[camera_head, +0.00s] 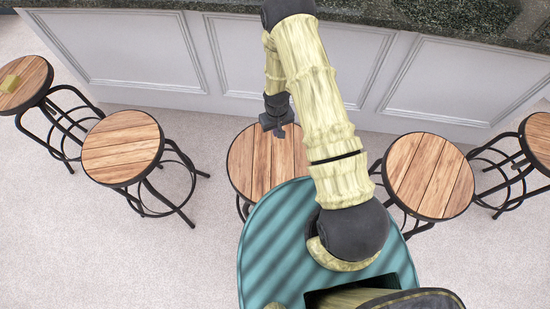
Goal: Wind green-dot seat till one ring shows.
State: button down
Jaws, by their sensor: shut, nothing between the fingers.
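Several round stools with wooden plank seats and black metal legs stand in a row in the head view. My gripper (279,129) is shut and empty, above the far part of the middle stool's seat (252,163). My arm and body hide much of that stool. To the left are a near stool (122,147) and a far-left stool (22,85). To the right are another stool (430,176) and a far-right stool (540,140), cut by the picture edge. I see no green dot on any seat. No ring marks on a screw post can be made out from above.
The panelled bar front (130,50) with a dark stone counter (420,20) runs behind the stools. Pale carpet (90,240) is free at the lower left.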

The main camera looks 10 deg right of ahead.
jog(key=d, duration=0.4)
jog(key=shift+w+d, duration=0.25)
jog(key=shift+d, duration=0.05)
send_near(274, 189)
jog(key=a+f, duration=0.1)
jog(key=w+a+f, duration=0.1)
jog(key=a, duration=0.1)
jog(key=w+a+f, duration=0.1)
jog(key=shift+a, duration=0.35)
jog(key=d, duration=0.5)
jog(key=w+d, duration=0.1)
jog(key=d, duration=0.4)
jog(key=w+d, duration=0.1)
jog(key=d, duration=0.4)
jog(key=shift+d+b, duration=0.3)
jog(key=shift+b, duration=0.1)
jog(key=shift+f, duration=2)
dwell(0.6)
jog(key=s+a, duration=0.2)
jog(key=a, duration=0.1)
jog(key=s+a, duration=0.1)
jog(key=a, duration=0.1)
jog(key=shift+s, duration=0.3)
jog(key=shift+s+a+f, duration=0.1)
jog(key=shift+s+a, duration=0.05)
jog(key=shift+a, duration=1.35)
jog(key=shift+s+a, duration=0.1)
jog(key=shift+a, duration=1.35)
